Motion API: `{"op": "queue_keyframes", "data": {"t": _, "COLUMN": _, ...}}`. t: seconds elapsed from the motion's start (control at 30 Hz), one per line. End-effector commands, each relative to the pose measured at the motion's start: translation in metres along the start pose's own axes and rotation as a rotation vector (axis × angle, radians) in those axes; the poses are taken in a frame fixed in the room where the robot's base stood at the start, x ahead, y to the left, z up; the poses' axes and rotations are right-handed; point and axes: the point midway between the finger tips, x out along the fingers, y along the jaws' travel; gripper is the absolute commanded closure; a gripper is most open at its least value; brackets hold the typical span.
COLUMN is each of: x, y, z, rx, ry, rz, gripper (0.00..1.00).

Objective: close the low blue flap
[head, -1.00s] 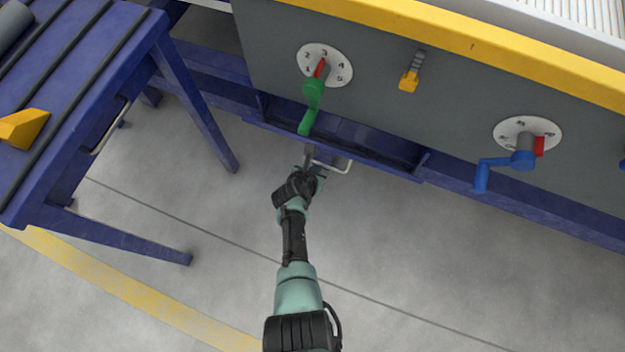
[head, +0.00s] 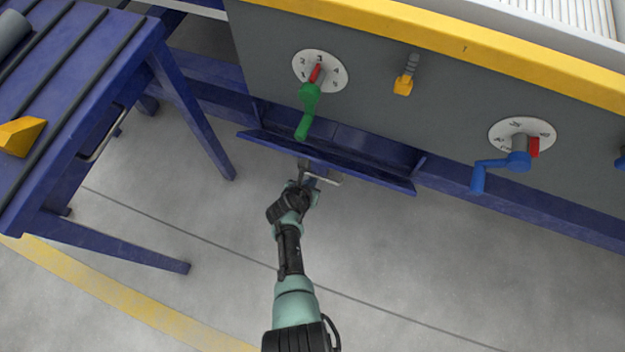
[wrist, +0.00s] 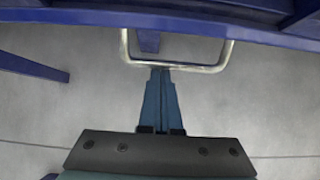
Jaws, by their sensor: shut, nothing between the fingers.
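The low blue flap (head: 370,178) hangs under the grey panel in the head view, tilted outward with an open recess behind it. Its pale metal handle (head: 328,181) sticks out from its front. In the wrist view, the flap (wrist: 200,20) crosses the top as a blue band, and the U-shaped handle (wrist: 228,52) hangs below it. My gripper (head: 304,167) is at the handle in the head view. In the wrist view my gripper (wrist: 160,72) is shut and empty, its fingertips at the handle's crossbar. I cannot tell whether they touch it.
The grey panel above carries a green crank (head: 307,110), a yellow knob (head: 403,85) and a blue crank (head: 500,162). A blue table (head: 100,75) with a yellow wedge (head: 20,136) stands at the left. The floor in front is clear.

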Motion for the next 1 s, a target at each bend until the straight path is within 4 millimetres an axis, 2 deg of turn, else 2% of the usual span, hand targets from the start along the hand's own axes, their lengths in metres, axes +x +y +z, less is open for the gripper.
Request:
{"op": "queue_keyframes", "data": {"t": 0.03, "x": 0.005, "y": 0.002, "z": -0.013, "rx": -0.003, "ry": 0.001, "rz": 0.000, "gripper": 1.00}}
{"op": "queue_keyframes", "data": {"t": 0.1, "x": -0.013, "y": 0.002, "z": 0.006, "rx": 0.002, "ry": -0.004, "rz": 0.001, "gripper": 1.00}}
{"op": "queue_keyframes", "data": {"t": 0.5, "x": -0.062, "y": 0.001, "z": 0.047, "rx": 0.002, "ry": -0.001, "rz": -0.001, "gripper": 1.00}}
{"op": "queue_keyframes", "data": {"t": 0.7, "x": -0.072, "y": 0.001, "z": 0.057, "rx": 0.001, "ry": -0.001, "rz": -0.001, "gripper": 1.00}}
{"op": "queue_keyframes", "data": {"t": 1.0, "x": -0.073, "y": 0.001, "z": 0.057, "rx": 0.001, "ry": 0.001, "rz": -0.001, "gripper": 1.00}}
